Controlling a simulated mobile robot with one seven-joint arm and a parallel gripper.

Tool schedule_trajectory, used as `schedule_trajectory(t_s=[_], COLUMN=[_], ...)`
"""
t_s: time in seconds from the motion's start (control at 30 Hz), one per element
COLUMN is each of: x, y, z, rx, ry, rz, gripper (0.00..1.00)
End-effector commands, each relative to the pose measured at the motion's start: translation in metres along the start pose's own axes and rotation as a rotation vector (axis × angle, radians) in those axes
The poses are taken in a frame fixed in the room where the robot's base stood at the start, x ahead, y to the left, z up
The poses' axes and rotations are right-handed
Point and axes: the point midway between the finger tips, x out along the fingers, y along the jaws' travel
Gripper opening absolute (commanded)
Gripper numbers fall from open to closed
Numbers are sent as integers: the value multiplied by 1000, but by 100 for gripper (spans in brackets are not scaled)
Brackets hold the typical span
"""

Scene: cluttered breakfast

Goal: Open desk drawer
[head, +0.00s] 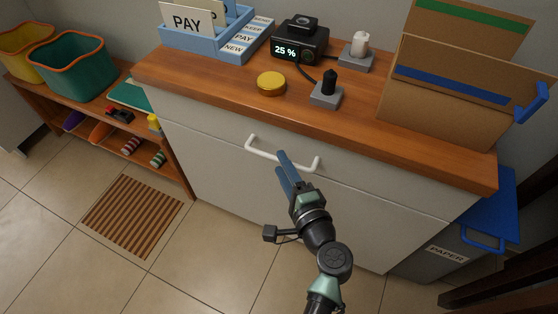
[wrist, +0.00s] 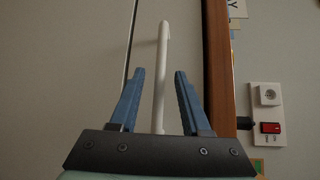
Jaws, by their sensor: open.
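The desk drawer (head: 215,130) is a wide pale front just below the wooden top, and it looks flush with the cabinet. Its white bar handle (head: 264,148) runs across the front. In the wrist view the handle (wrist: 163,50) stands upright in the picture and runs between the two blue fingers. My gripper (head: 284,162) is open in front of the handle's middle, and it also shows in the wrist view (wrist: 160,74). The fingers show gaps to the bar on both sides. How far the bar reaches in between the fingers is hard to tell.
A grey paper bin (head: 440,252) stands right. The tiled floor before the cabinet is clear beyond a striped mat (head: 132,215).

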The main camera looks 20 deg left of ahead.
Motion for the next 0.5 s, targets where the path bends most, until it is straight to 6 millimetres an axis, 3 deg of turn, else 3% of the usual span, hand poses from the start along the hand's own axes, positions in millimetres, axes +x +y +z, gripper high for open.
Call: schedule_trajectory(t_s=[0.2, 0.5], x=[25, 29], y=[0, 0], z=[0, 0], rx=[-1, -1], ry=[-1, 1], rz=[0, 0], gripper=[47, 47])
